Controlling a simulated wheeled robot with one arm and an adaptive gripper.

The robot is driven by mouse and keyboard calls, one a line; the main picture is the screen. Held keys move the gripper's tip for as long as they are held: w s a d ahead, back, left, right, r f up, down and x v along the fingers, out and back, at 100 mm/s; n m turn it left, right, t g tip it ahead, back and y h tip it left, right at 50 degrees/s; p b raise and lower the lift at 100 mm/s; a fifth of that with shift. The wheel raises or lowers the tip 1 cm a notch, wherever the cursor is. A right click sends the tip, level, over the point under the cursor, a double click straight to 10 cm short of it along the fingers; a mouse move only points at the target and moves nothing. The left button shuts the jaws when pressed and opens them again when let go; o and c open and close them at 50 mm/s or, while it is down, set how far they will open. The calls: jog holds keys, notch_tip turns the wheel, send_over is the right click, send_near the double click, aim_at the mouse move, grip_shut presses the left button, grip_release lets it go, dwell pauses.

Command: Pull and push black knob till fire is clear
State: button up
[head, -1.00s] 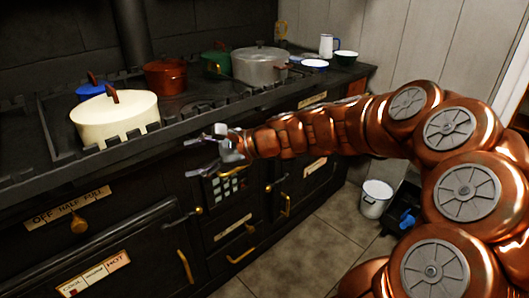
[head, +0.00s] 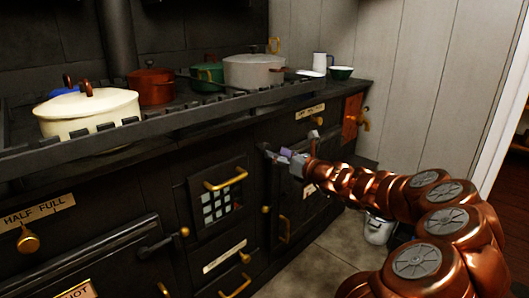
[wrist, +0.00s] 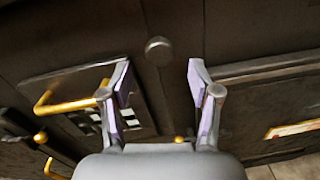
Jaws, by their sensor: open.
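A dark round knob (wrist: 158,50) sticks out of the stove front in the wrist view. It lies ahead of my gripper (wrist: 160,80), centred between the two fingertips, with no finger touching it. The gripper is open and empty. In the head view my gripper (head: 292,148) is in front of the stove's right part, and I cannot clearly make out the knob there. A small barred window (head: 221,205) sits in the stove front left of the gripper. It also shows in the wrist view (wrist: 92,122). I cannot tell whether fire shows behind it.
A cream pot (head: 88,115), a red-brown pot (head: 150,88) and a grey pot (head: 253,72) stand on the stove top behind a rail. Brass handles (head: 226,180) stick out of the front. A white bucket (head: 378,230) stands on the floor.

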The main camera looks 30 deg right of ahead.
aim_at(265, 148)
jog(key=shift+w+a+b, duration=0.2)
jog(key=shift+w+b, duration=0.1)
jog(key=shift+w, duration=0.7)
jog(key=shift+w+a+b, duration=0.2)
jog(key=shift+w+b, duration=0.05)
jog(key=shift+w, duration=0.75)
jog(key=shift+w+a+b, duration=0.2)
jog(key=shift+w+b, duration=0.1)
jog(key=shift+w, duration=0.7)
jog(key=shift+c, duration=0.3)
grip_shut()
